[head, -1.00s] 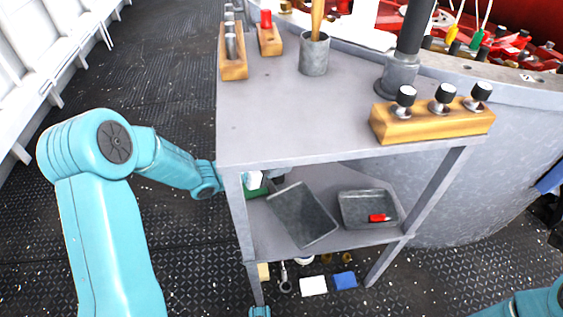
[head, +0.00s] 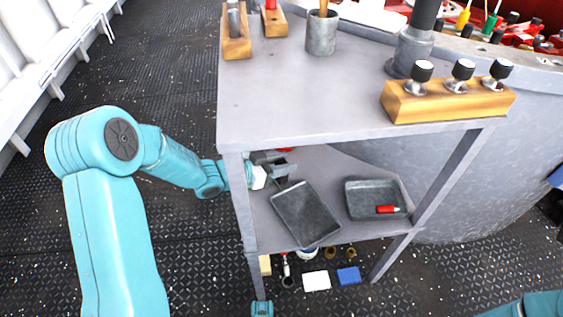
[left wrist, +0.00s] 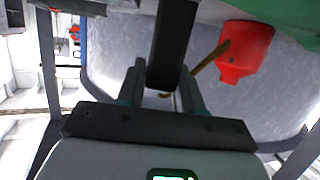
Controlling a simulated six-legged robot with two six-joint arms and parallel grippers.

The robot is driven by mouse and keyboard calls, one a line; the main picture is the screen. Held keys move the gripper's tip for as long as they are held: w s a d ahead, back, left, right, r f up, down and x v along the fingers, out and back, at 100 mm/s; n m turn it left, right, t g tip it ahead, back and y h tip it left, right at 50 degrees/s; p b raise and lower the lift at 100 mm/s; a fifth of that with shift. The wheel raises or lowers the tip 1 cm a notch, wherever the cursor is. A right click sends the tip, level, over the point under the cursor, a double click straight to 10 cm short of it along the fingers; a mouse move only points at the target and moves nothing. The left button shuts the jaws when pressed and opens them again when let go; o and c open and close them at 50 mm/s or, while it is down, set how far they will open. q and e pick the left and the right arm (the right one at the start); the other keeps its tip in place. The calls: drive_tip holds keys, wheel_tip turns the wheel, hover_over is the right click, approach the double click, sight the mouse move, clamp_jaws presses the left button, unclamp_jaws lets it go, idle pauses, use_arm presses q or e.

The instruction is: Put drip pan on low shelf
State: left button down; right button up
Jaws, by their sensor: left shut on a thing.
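The drip pan (head: 305,213) is a shallow grey rectangular tray, set askew under the grey table top. My left gripper (head: 282,170) reaches in past the left front leg and is shut at the pan's far left end. In the left wrist view, the gripper (left wrist: 165,82) closes on a dark bar-like part, seemingly the pan end-on. The pan is over the low shelf (head: 275,238), its near corner by the front edge. I cannot tell whether it touches the shelf. My right gripper is out of view; only a piece of that arm shows at bottom right.
A second grey tray (head: 353,211) with a red item (head: 387,209) sits right of the pan on the shelf. Below are a white block (head: 316,281) and blue block (head: 348,276). Wooden racks stand on top. In the wrist view, a red funnel-like thing (left wrist: 243,52) shows.

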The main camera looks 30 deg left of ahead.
use_arm(q)
drive_tip(key=shift+f, duration=0.3)
drive_tip(key=c, duration=0.7)
unclamp_jaws()
drive_tip(key=shift+o, duration=0.2)
drive_tip(key=shift+s+r, duration=0.1)
drive_tip(key=p+v, duration=0.5)
drive_tip(key=v, duration=1.1)
drive_tip(key=shift+s, duration=0.1)
